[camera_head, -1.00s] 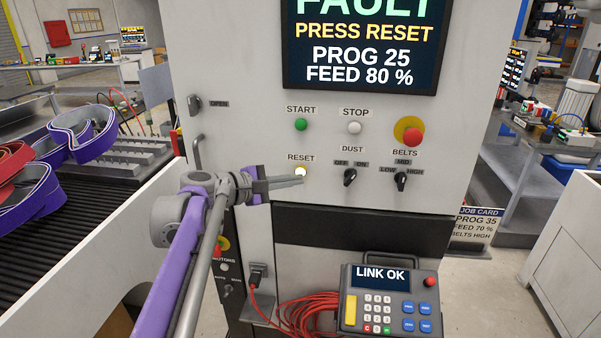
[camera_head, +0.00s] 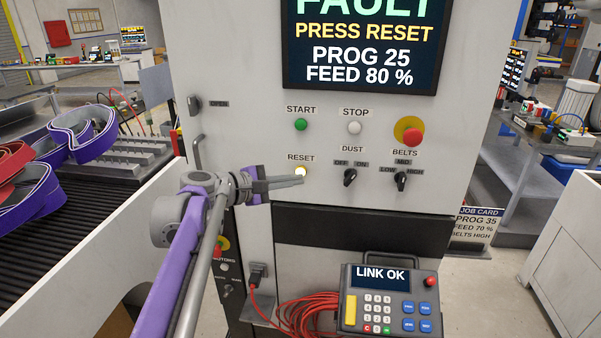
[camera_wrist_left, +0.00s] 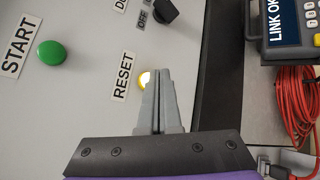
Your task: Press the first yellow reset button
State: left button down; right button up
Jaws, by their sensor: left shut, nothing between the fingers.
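The lit yellow reset button (camera_head: 301,172) sits under the RESET label on the pale machine panel (camera_head: 240,135). It also shows in the left wrist view (camera_wrist_left: 146,79), partly hidden by the fingertips. My left gripper (camera_head: 302,181) is shut and empty, its fingertips at the lower edge of the button in the picture. In the left wrist view the fingertips (camera_wrist_left: 158,72) overlap the button's right side. I cannot tell whether they touch it. The screen (camera_head: 362,45) reads FAULT, PRESS RESET, PROG 25, FEED 80 %. My right gripper is not in view.
Nearby are the green start button (camera_head: 301,124), white stop button (camera_head: 354,128), red mushroom button (camera_head: 412,137), and dust (camera_head: 350,177) and belts (camera_head: 401,181) knobs. A keypad pendant (camera_head: 390,300) with a coiled red cable (camera_head: 306,315) is below. A conveyor (camera_head: 60,235) with belts stands left.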

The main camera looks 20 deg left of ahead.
pick_arm(q)
jog(key=shift+w, duration=0.1)
dwell(0.3)
jog(key=shift+w+a, duration=0.1)
jog(key=shift+w, duration=0.3)
jog(key=shift+w+a+p, duration=0.15)
jog(key=shift+w+p, duration=0.25)
dwell(0.6)
jog(key=shift+s, duration=0.2)
jog(key=shift+s+d, duration=0.25)
jog(key=shift+s, duration=0.4)
jog(key=s, duration=0.2)
jog(key=s+d, duration=0.1)
jog(key=s, duration=0.2)
jog(key=shift+d+p, duration=0.2)
jog(key=shift+p, duration=0.1)
jog(key=shift+w, duration=0.1)
dwell(0.6)
